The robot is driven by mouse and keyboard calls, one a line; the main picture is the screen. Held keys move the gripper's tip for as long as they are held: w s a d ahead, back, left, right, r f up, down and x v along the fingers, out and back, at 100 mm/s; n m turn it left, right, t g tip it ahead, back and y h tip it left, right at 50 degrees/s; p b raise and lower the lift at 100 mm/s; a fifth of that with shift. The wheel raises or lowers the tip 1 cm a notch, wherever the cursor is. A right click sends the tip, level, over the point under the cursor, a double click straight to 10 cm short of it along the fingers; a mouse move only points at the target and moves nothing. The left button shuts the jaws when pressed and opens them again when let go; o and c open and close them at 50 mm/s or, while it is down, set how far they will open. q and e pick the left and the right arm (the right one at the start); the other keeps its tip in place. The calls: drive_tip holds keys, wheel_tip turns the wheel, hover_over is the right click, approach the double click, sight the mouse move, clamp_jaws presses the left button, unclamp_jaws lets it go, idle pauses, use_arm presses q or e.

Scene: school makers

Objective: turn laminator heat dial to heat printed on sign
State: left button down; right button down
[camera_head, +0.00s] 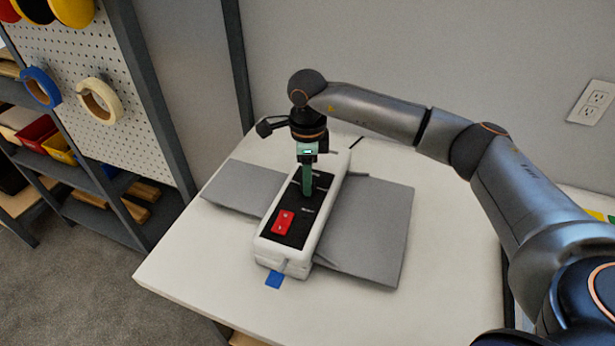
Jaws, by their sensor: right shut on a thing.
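The laminator (325,215) is a long white machine with a black top panel, standing on a white table. A red switch (283,222) sits on the panel's near end. My right gripper (307,192) comes down from above onto the panel, beyond the switch. It is shut on the heat dial, which is mostly hidden by the fingers. Small white markings on the panel are too small to read. I see no readable sign. My left gripper is not in view.
Grey flat trays (375,230) stick out on both sides of the laminator. The white table (190,265) is bare at the front left. A pegboard (110,90) with tape rolls and shelves stands at left.

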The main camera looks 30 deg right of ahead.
drive_tip(key=m, duration=0.4)
drive_tip(key=shift+m, duration=0.3)
drive_tip(key=m, duration=0.3)
drive_tip(key=shift+m, duration=0.3)
drive_tip(key=m, duration=0.3)
drive_tip(key=shift+r+m+p, duration=0.1)
drive_tip(key=shift+m+p, duration=0.2)
drive_tip(key=shift+p, duration=0.1)
drive_tip(key=m, duration=0.3)
drive_tip(key=shift+m+p, duration=0.3)
drive_tip(key=m, duration=0.3)
drive_tip(key=shift+m+p, duration=0.4)
drive_tip(key=m+p, duration=0.1)
drive_tip(key=m, duration=0.2)
drive_tip(key=shift+m, duration=0.3)
drive_tip(key=m+p, duration=0.1)
drive_tip(key=m, duration=0.3)
drive_tip(key=shift+p, duration=0.3)
drive_tip(key=shift+m+p, duration=0.6)
drive_tip(key=shift+m, duration=1.3)
